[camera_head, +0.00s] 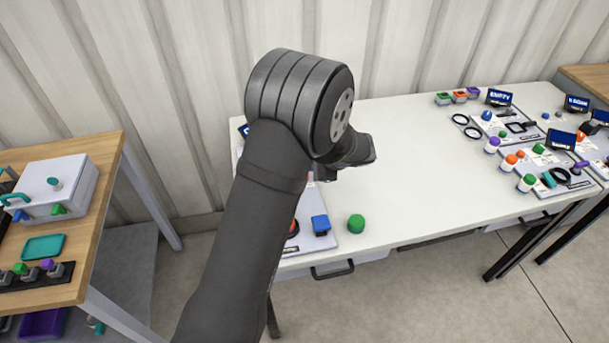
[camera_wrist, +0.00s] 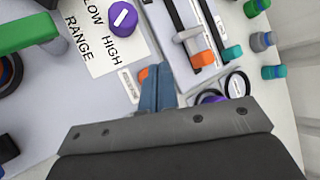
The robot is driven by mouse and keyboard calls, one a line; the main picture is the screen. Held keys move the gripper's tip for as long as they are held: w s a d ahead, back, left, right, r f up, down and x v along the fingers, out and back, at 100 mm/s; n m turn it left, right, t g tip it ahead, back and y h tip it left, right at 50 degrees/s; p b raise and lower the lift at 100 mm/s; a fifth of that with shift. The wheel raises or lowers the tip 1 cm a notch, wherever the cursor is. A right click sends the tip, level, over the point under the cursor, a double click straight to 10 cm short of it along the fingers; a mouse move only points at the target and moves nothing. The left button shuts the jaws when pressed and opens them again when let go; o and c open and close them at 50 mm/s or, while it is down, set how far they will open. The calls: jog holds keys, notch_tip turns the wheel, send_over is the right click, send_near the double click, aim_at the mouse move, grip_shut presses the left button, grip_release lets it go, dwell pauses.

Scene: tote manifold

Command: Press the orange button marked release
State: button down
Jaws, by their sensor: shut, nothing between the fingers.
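In the wrist view an orange piece (camera_wrist: 143,73) shows beside my fingertips, partly hidden behind them. It may be the orange button. A small white label (camera_wrist: 130,85) lies beside it, its text too small to read. My gripper (camera_wrist: 158,74) is shut and empty, its tips over the panel right at the orange piece; I cannot tell whether they touch it. In the head view my arm hides most of the panel (camera_head: 337,243), and the button cannot be made out there.
A purple knob (camera_wrist: 122,19) by a low/high range label, a slider with an orange end (camera_wrist: 202,59) and a green handle (camera_wrist: 28,32) surround my gripper. In the head view a blue block (camera_head: 320,224) and green piece (camera_head: 356,224) stand nearby. The table (camera_head: 400,185) is clear mid-right.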

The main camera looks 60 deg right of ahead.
jog(key=shift+r, duration=2.35)
notch_tip(320, 180, up, 4)
jog(key=shift+f, duration=0.1)
